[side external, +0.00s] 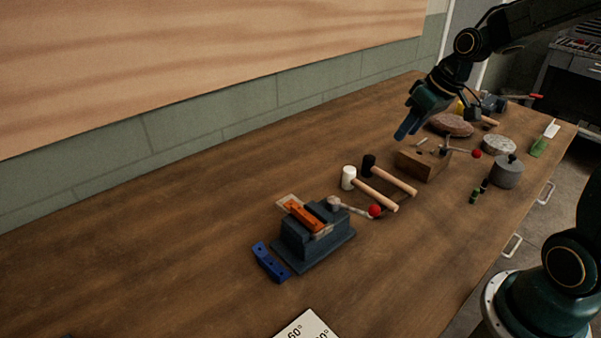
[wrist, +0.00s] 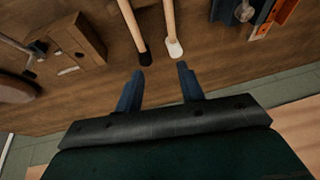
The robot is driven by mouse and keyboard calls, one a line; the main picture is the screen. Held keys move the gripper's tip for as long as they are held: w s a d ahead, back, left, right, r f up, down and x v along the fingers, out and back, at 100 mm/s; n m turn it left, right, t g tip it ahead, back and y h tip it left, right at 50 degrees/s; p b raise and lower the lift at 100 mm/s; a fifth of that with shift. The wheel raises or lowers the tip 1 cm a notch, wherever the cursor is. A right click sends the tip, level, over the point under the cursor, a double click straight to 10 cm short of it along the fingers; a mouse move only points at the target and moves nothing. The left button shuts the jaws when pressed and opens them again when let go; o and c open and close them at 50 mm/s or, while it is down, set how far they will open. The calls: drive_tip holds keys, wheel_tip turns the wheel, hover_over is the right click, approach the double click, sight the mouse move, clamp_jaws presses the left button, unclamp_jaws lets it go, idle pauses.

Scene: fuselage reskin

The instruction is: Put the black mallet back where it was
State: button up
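The black mallet (side external: 390,176) lies on the wooden bench, its black head towards the wall and its light wooden handle towards the bench front. The white mallet (side external: 370,193) lies beside it on the left, roughly parallel. In the wrist view, the black mallet (wrist: 133,30) and white mallet (wrist: 170,28) show heads towards my fingers. My gripper (side external: 404,130) is above the bench, on the wall side of both mallets. In the wrist view, my gripper's (wrist: 160,68) two blue fingers are spread apart with nothing between them. Neither mallet is touched.
A blue vise (side external: 318,240) with an orange piece stands left of the mallets, a blue block (side external: 270,262) beside it. A wooden block (side external: 425,163) stands right of them. A grey lidded pot (side external: 507,174) and a brown round slab (side external: 450,125) are farther right. The bench's left is mostly clear.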

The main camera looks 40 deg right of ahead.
drive_tip(key=s+a+r, duration=0.3)
drive_tip(key=s+a, duration=0.2)
drive_tip(key=s, duration=0.4)
drive_tip(key=s+a+r+t+h, duration=0.1)
drive_tip(key=s+a+r, duration=0.3)
drive_tip(key=s, duration=0.5)
drive_tip(key=shift+s+a+r, duration=0.3)
drive_tip(key=shift+s+a, duration=0.05)
drive_tip(key=shift+a, duration=0.5)
